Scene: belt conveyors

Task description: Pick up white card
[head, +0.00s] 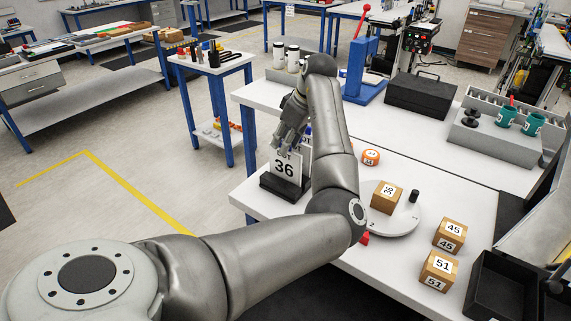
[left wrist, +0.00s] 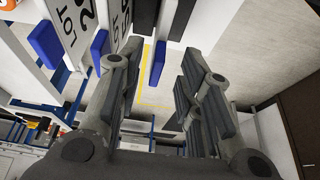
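A white card reading LOT 36 (head: 286,165) stands upright in a black holder (head: 283,187) at the table's left edge. My left gripper (head: 283,142) is just above this card, pointing down. In the left wrist view my left gripper (left wrist: 160,88) has its fingers spread, with nothing held between them. There, a white card with LOT lettering (left wrist: 73,32) is at the upper left, and a second lettered card (left wrist: 118,22) is seen at a steep angle beyond the left finger. Several blue blocks are near the cards. My right gripper is not in view.
A round turntable (head: 398,222) carries a box. Boxes marked 45 (head: 449,234) and 51 (head: 438,270) stand to its right. An orange numbered piece (head: 371,157) is behind it. A blue press (head: 363,72) and a black case (head: 422,95) stand farther back. Open floor lies left.

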